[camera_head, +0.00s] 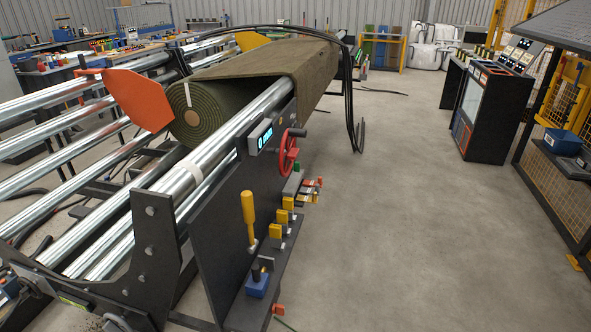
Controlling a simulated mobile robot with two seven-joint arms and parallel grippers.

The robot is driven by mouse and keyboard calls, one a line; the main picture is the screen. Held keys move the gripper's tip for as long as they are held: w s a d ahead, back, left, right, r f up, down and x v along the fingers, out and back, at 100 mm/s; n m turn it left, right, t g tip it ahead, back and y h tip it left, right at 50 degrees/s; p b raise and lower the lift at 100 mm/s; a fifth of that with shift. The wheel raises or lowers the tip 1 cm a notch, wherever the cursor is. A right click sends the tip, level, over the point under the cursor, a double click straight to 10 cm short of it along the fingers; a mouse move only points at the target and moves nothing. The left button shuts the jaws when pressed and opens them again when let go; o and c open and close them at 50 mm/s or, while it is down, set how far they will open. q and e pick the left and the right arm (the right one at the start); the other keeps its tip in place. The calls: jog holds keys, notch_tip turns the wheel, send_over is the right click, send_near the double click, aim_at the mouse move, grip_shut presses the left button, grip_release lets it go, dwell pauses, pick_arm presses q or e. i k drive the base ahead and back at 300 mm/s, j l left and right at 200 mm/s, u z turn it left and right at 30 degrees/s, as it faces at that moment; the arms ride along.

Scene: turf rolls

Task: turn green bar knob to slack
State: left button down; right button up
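The turf rolling machine (213,222) stands left of the middle, with steel rollers and a roll of green turf (205,115) on it. A small green part (296,167) shows just below the red handwheel (288,151) on the machine's right side; it may be the green bar knob. It is too small to tell its shape or setting. Neither of my grippers is in view.
A yellow lever (249,217), several yellow blocks and a blue block (257,285) line the machine's side rail. A display box (261,136) sits above. A dark console (489,110) and a yellow mesh cage stand at right. The grey floor (400,220) between is clear.

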aim_at(296, 167)
jog(key=l+u, duration=0.1)
jog(key=u, duration=0.45)
jog(key=i+l+u, duration=0.25)
jog(key=u, duration=0.15)
jog(key=i+l+u, duration=0.15)
jog(key=l+u, duration=0.25)
jog(key=i+l+u, duration=0.1)
jog(key=l, duration=0.35)
jog(key=i+l+u, duration=0.15)
jog(key=l, duration=0.3)
jog(key=i+l+u, duration=0.1)
jog(key=l, duration=0.35)
jog(key=l+u, duration=0.1)
jog(key=l, duration=0.35)
jog(key=i+l, duration=0.1)
jog(key=l, duration=0.75)
jog(key=i+l, duration=0.15)
jog(key=l, duration=0.3)
jog(key=i+l, duration=0.1)
jog(key=l, duration=0.35)
